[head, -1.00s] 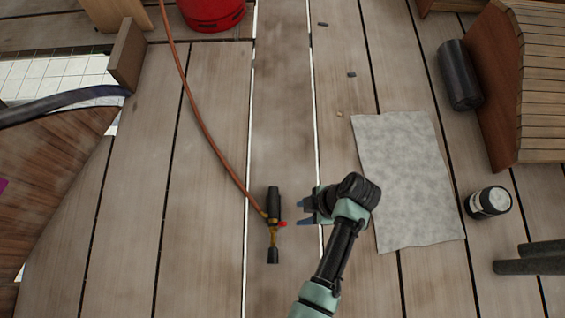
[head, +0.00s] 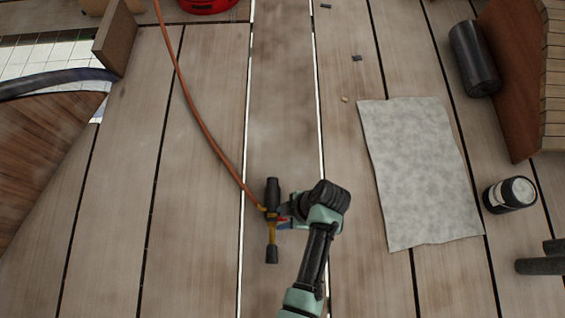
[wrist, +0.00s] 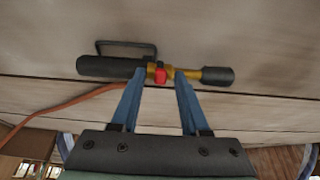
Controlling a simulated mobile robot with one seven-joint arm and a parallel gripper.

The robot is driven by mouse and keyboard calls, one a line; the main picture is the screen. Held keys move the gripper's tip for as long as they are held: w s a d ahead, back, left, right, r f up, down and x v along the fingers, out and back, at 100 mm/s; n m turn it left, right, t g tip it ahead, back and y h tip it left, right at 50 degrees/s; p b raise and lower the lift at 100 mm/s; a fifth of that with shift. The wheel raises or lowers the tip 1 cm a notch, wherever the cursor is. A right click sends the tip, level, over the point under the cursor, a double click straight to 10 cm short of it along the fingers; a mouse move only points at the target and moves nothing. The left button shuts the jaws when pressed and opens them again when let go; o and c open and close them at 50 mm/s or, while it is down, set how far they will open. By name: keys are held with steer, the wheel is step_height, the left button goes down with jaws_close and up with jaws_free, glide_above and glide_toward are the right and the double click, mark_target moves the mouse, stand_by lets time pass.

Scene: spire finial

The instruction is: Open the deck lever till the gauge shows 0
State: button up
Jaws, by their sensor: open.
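A black and brass torch (head: 272,195) lies on the deck at the end of an orange hose. In the wrist view the torch (wrist: 112,66) lies crosswise, with a red knob or lever (wrist: 160,75) on its brass middle. My gripper (wrist: 160,74) is open, its two blue fingers on either side of the red part with gaps visible. Whether they touch the torch body, I cannot tell. In the head view my gripper (head: 284,214) is at the torch's right side and partly hides the red part. I see no gauge face.
The orange hose (head: 190,108) runs up toward a red container (head: 208,5) at the top edge. A grey sheet (head: 420,175), a dark roll (head: 474,60) and a black jar (head: 510,194) lie to the right.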

steer(key=shift+a+f, duration=0.15)
steer(key=shift+f, duration=0.15)
steer(key=shift+c, duration=0.3)
jaws_close()
steer(key=shift+r, duration=0.1)
